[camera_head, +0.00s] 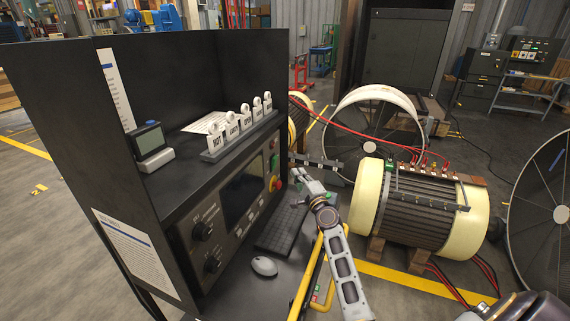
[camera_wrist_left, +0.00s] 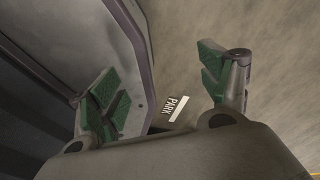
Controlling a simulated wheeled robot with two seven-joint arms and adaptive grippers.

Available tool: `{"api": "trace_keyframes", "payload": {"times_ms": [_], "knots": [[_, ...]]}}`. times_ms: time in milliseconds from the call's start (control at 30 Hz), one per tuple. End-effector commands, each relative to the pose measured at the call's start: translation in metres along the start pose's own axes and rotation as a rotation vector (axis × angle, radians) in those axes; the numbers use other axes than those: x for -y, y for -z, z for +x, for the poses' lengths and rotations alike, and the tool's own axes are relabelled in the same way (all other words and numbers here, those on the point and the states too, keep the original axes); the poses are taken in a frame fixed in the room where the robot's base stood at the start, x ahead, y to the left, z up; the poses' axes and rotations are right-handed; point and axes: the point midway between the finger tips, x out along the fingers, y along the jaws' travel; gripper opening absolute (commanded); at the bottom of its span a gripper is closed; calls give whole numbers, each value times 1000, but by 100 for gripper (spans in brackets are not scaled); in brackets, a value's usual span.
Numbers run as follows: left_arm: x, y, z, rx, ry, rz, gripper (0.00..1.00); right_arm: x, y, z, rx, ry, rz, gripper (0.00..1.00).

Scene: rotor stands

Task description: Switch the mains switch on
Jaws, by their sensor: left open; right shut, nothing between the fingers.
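The control console (camera_head: 190,120) stands at the left with its front panel facing right. The panel has two black rotary knobs, an upper one (camera_head: 202,230) and a lower one (camera_head: 213,264), a dark screen (camera_head: 243,192) and a red button (camera_head: 276,183) at its far end. The labels are too small to read, so I cannot tell which control is the mains switch. My right gripper (camera_head: 301,175) is shut and empty, just right of the red button, apparently apart from it. My left gripper (camera_wrist_left: 160,85) is open and empty in the left wrist view; the head view does not show it.
A keyboard (camera_head: 281,228) and a mouse (camera_head: 264,266) lie on the console's lower shelf, beside a yellow rail (camera_head: 308,270). Several white tags stand in a row on a rack (camera_head: 240,140) above the panel. A large motor (camera_head: 420,205) stands at the right.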

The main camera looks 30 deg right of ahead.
Motion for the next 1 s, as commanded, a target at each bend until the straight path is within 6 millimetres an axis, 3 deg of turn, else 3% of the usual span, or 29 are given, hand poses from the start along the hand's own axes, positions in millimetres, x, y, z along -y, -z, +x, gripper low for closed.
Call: {"api": "trace_keyframes", "payload": {"times_ms": [500,700,1000], "knots": [[-3,0,-2,0,-4,1,78,1,0,44,0,1,0,0],[-6,0,-9,1,-7,0,78,1,-17,60,0,0,2,0],[-12,-1,-12,3,-13,0,78,0,-28,71,0,-1,-1,0]]}}
